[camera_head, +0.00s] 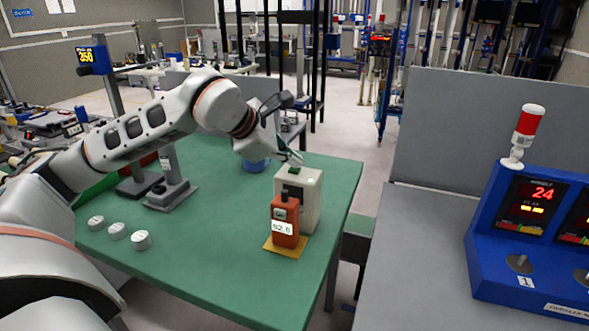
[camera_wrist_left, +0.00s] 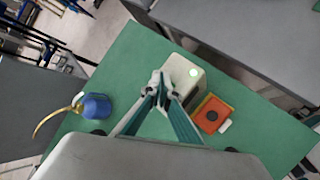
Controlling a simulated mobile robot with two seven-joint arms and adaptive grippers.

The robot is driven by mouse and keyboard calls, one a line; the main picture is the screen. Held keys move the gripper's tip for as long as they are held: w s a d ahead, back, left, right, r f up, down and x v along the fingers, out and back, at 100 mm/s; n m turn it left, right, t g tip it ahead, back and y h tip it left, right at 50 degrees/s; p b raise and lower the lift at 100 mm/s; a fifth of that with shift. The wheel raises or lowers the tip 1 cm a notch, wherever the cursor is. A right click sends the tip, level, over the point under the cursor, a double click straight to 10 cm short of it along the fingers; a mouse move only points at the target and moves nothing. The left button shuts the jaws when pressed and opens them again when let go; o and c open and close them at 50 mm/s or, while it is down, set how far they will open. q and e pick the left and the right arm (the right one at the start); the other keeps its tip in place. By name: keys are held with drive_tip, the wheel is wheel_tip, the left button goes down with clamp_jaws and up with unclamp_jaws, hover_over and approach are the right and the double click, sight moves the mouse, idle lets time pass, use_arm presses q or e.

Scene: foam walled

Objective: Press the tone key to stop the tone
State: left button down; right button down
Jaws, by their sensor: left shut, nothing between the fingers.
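My left gripper (camera_head: 293,158) reaches in over the green table from the left, fingers shut and empty, pointing down. It is over or just at the top of a cream box (camera_head: 312,200) with a small green spot (camera_head: 294,170) on top. In the left wrist view the shut fingertips (camera_wrist_left: 160,82) overlap the left end of this box (camera_wrist_left: 200,88), beside a glowing pale green light (camera_wrist_left: 194,72). I cannot tell whether the tips touch it. No separate tone key is clear; the fingers may hide it. My right gripper is not in view.
An orange meter (camera_head: 285,213) with a number label stands on a yellow pad (camera_head: 270,247) against the box's near side. A blue pot (camera_head: 254,165) is behind the gripper. Several white discs (camera_head: 140,239) lie at the left. The table (camera_head: 220,275) is clear at its near side.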

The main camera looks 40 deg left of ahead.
use_arm(q)
drive_tip(key=shift+f, duration=0.35)
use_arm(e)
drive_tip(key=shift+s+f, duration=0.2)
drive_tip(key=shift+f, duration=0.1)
use_arm(q)
drive_tip(key=shift+r, duration=0.2)
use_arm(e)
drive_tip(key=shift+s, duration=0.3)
use_arm(q)
drive_tip(key=shift+r+p, duration=0.35)
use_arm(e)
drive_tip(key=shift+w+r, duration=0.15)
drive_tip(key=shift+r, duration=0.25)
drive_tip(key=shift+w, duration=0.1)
